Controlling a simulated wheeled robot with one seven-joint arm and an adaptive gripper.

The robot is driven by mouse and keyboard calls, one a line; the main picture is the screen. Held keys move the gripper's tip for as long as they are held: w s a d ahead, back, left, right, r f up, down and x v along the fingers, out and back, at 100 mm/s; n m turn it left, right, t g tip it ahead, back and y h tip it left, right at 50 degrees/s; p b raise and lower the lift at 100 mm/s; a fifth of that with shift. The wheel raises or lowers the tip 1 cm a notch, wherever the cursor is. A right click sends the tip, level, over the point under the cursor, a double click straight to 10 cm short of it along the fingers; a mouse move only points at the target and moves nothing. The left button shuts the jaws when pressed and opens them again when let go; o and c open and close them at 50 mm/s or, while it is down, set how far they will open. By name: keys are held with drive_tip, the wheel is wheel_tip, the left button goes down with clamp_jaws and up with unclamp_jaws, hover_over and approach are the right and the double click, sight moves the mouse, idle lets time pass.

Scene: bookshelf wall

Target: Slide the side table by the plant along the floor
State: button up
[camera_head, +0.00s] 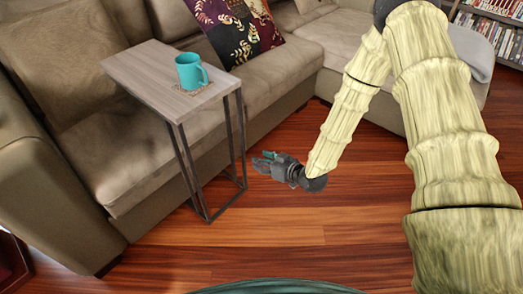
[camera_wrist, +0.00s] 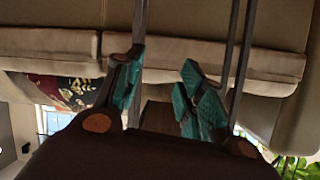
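The side table (camera_head: 150,72) has a light wood top and a thin dark metal frame, and stands upright against the sofa front. My gripper (camera_head: 259,162) is low, just right of the table's right-hand legs, with its fingers pointing toward them. In the wrist view my gripper (camera_wrist: 160,85) is open, its teal-padded fingers apart. One metal leg of the side table (camera_wrist: 139,60) shows between the fingers, close to the left one; more legs show behind the right finger. I cannot tell whether any finger touches a leg. The plant's green leaves (camera_wrist: 295,167) show at the lower right.
A teal mug (camera_head: 190,71) stands on a woven coaster (camera_head: 187,91) on the tabletop. The beige sofa (camera_head: 262,85) runs behind the table and around to the right. The wooden floor (camera_head: 290,225) in front is clear. Bookshelves (camera_head: 496,30) stand at the far right.

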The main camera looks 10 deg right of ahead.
sight(242, 127)
drive_tip(key=w+d+r+n+t+y+b, duration=0.1)
drive_tip(key=w+r+n+t+y+b, duration=0.1)
drive_tip(key=w+b, duration=0.7)
drive_tip(key=shift+d+r+n+t+y, duration=0.3)
drive_tip(key=shift+n+t+y, duration=0.1)
drive_tip(key=shift+t+y, duration=0.25)
drive_tip(key=shift+a, duration=0.1)
drive_tip(key=b+x, duration=0.3)
drive_tip(key=x, duration=0.5)
drive_tip(key=shift+w+a+f+b, duration=0.15)
drive_tip(key=shift+w+a+b, duration=0.1)
drive_tip(key=shift+b, duration=0.15)
drive_tip(key=shift+b+x, duration=0.35)
drive_tip(key=shift+x, duration=0.65)
clamp_jaws()
